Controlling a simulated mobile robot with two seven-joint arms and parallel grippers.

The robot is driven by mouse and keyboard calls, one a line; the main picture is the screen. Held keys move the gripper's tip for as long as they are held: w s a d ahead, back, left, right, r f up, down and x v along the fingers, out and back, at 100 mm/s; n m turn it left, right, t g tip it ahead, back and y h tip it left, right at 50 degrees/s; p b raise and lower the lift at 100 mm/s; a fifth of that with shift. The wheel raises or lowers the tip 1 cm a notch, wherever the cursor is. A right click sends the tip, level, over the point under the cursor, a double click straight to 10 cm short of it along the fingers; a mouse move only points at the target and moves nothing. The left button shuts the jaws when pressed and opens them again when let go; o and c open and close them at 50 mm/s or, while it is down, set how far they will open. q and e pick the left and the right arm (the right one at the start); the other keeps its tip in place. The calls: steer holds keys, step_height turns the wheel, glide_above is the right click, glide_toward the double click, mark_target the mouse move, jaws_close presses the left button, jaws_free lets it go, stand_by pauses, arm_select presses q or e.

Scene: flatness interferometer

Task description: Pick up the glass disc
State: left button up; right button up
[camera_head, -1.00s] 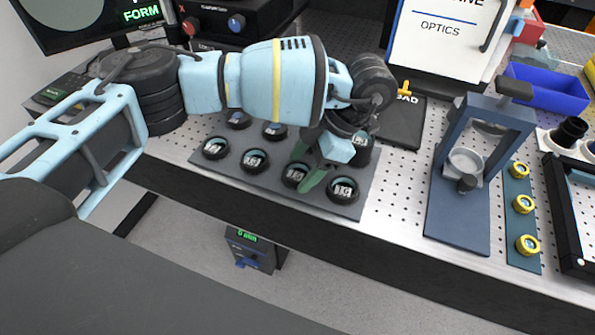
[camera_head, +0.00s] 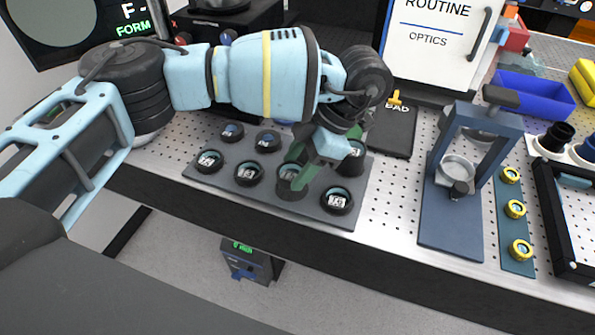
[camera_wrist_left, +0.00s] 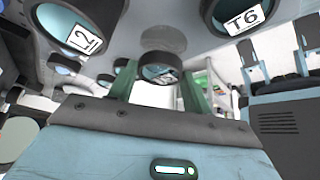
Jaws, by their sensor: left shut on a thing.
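The glass disc (camera_head: 289,186) is in a black ring mount and sits between the green fingers of my left gripper (camera_head: 303,167). My left gripper is shut on its ring; one finger partly covers it in the head view. In the left wrist view the held disc (camera_wrist_left: 158,67) shows between both fingertips, with a bare round spot on the tray beyond it. The disc looks raised a little above the dark grey tray (camera_head: 318,204). Several similar labelled discs stand around it, including one at the front right corner (camera_head: 337,200). My right gripper is not in view.
To the right stands a blue fixture (camera_head: 452,215) with a round holder, beside a strip of yellow rings (camera_head: 515,209). A black pad (camera_head: 392,138) marked BAD lies behind. A blue bin (camera_head: 535,95) is at the back right. Perforated bench between tray and fixture is clear.

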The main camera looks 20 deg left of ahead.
arm_select(q)
steer(key=s+d+r, duration=0.1)
steer(key=s+d, duration=0.9)
steer(key=s, duration=0.2)
steer(key=shift+s+r, duration=0.35)
steer(key=shift+r, duration=0.05)
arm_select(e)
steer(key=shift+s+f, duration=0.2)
arm_select(q)
steer(key=shift+a, duration=0.15)
